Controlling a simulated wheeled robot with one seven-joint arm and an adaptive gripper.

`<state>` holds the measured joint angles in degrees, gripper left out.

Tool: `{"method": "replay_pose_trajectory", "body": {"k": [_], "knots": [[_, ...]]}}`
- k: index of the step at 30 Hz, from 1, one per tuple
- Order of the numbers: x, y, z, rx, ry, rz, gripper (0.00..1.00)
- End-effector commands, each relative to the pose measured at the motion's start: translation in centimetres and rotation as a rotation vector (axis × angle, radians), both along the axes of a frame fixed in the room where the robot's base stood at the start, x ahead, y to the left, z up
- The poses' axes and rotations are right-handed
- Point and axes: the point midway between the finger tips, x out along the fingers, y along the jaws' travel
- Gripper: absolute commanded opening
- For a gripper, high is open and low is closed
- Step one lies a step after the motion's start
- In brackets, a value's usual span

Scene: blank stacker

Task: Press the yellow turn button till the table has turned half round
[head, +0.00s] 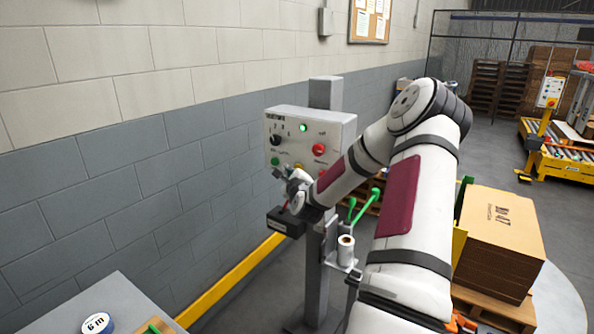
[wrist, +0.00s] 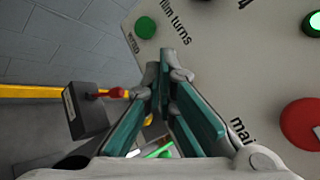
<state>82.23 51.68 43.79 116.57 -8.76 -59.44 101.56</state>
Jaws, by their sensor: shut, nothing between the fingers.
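The grey control panel (head: 340,130) stands on a post by the wall. A small yellow button (head: 299,166) shows low on its face in the head view, close to my gripper. I cannot make out its label, and I do not see it in the wrist view, where the fingers may hide it. My gripper (wrist: 165,62) is shut and empty, its tips before the lower part of the panel; touch cannot be told. The turntable (head: 562,298) is a pale round plate at the right. A pallet with a stack of brown cartons (head: 500,225) stands on it.
The panel also carries a green button (wrist: 145,27), a lit green lamp (wrist: 312,22) and a big red button (wrist: 302,122). A dark box with a red lever (wrist: 85,110) sits left of my fingers. A roll (head: 345,250) stands on a bracket below.

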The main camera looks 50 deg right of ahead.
Motion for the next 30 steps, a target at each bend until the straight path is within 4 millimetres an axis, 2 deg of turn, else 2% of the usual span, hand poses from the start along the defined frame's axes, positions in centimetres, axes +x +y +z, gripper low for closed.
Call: {"method": "replay_pose_trajectory", "body": {"k": [30], "knots": [[0.07, -0.89, 0.02, 0.0, 0.0, 0.0, 0.0]]}}
